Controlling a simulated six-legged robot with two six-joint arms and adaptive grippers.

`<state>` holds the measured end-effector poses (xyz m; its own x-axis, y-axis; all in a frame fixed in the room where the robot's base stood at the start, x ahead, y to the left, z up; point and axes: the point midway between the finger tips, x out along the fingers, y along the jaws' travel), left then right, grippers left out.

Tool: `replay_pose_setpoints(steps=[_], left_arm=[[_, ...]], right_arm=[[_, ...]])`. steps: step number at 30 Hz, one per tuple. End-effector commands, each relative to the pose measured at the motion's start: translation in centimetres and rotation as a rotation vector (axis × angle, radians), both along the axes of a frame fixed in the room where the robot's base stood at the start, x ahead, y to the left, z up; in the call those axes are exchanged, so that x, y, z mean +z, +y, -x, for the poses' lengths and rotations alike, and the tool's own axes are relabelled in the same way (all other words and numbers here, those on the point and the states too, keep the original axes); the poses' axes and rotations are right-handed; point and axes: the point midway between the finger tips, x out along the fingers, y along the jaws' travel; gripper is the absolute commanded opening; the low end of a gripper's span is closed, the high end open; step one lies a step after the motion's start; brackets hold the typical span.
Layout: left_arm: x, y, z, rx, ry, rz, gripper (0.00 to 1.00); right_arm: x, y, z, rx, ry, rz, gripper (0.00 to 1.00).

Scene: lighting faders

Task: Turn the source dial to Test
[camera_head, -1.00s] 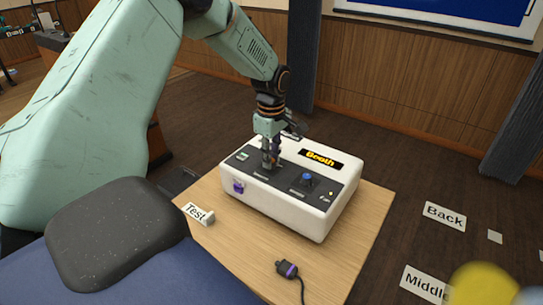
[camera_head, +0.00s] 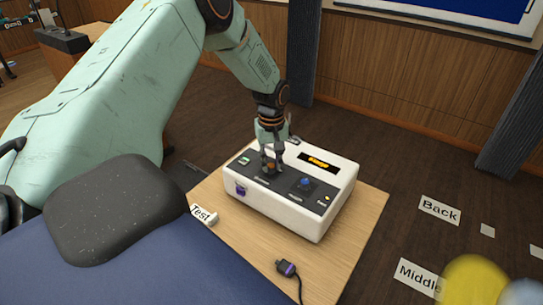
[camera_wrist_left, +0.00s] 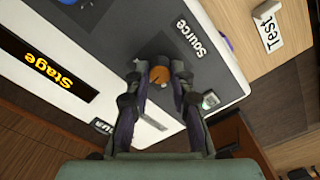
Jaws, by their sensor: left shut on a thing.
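The white console (camera_head: 335,172) with a dark top panel stands on a wooden table. The source dial (camera_wrist_left: 160,75) is an orange knob beside the printed word "Source". My left gripper (camera_head: 271,165) comes down from above, its fingers on either side of the dial; in the wrist view the gripper (camera_wrist_left: 160,88) is shut on the dial. The console's display (camera_wrist_left: 55,72) reads "Stage" in yellow. A white sign reading "Test" (camera_head: 203,214) stands on the table in front of the console. The dial's pointer is hidden. My right gripper is out of view.
A blue knob (camera_head: 305,182) sits on the panel to the right of the dial. A dark plug with a cable (camera_head: 287,268) lies on the table (camera_head: 245,255) in front.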

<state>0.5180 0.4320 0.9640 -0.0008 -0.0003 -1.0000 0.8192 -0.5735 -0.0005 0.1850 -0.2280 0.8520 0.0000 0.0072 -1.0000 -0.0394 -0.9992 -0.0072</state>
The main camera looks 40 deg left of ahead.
Motion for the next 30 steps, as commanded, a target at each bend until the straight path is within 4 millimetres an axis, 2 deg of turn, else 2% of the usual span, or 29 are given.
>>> replay_pose_setpoints(steps=[6, 18, 30], left_arm=[[0.1, 0.0, 0.0, -0.204, -0.001, -0.001, 0.0], [0.1, 0.0, 0.0, -0.567, -0.001, 0.0, 0.0], [0.0, 0.0, -0.1, -0.801, -0.001, -0.001, 0.0]], right_arm=[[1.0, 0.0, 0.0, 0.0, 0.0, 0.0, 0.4], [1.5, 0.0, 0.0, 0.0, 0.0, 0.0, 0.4], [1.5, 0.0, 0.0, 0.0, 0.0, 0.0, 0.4]])
